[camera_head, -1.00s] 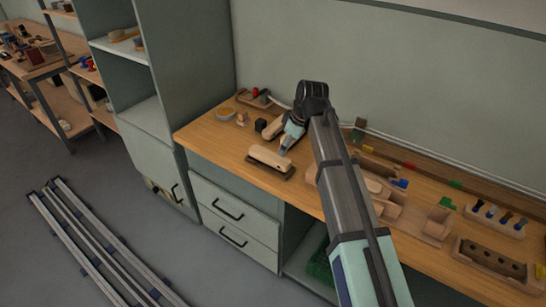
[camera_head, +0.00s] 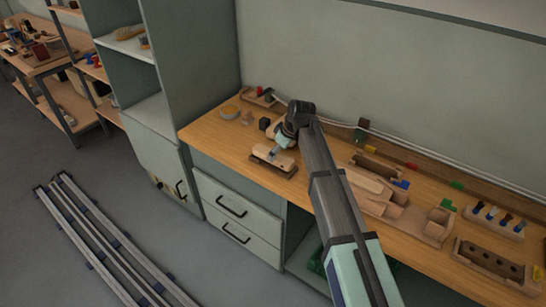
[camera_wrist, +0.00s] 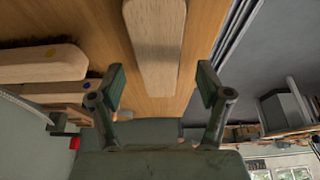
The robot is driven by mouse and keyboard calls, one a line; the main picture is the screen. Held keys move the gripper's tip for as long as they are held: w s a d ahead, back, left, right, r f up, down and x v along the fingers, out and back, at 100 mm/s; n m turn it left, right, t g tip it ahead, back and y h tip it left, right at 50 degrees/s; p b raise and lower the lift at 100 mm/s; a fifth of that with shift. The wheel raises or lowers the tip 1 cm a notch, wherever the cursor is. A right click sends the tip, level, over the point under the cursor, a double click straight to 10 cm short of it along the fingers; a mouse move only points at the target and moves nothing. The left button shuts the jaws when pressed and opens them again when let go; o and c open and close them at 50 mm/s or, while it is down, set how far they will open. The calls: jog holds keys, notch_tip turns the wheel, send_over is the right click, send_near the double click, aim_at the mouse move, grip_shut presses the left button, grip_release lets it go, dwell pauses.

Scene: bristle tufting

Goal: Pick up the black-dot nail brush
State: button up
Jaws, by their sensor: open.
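A pale wooden brush block (camera_head: 268,155), long and rounded, lies on a dark base near the front edge of the bench. My gripper (camera_head: 279,153) is just above it, partly covering its right side. In the wrist view a pale wooden block (camera_wrist: 155,45) runs down between the two spread fingers of my gripper (camera_wrist: 163,85), with space on both sides. The fingers appear not to touch it. No black dot shows on it, so I cannot tell from marks whether it is the black-dot nail brush. Its bristles are hidden.
More wooden pieces (camera_wrist: 40,64), one with dark bristles, lie left in the wrist view. Wooden holders (camera_head: 380,190) fill the bench to the right. The bench's left front is clear.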

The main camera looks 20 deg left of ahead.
jog(key=shift+p+x, duration=0.8)
jog(key=shift+x, duration=1.9)
jog(key=shift+w+a, duration=0.1)
jog(key=shift+a, duration=0.05)
jog(key=c, duration=1.4)
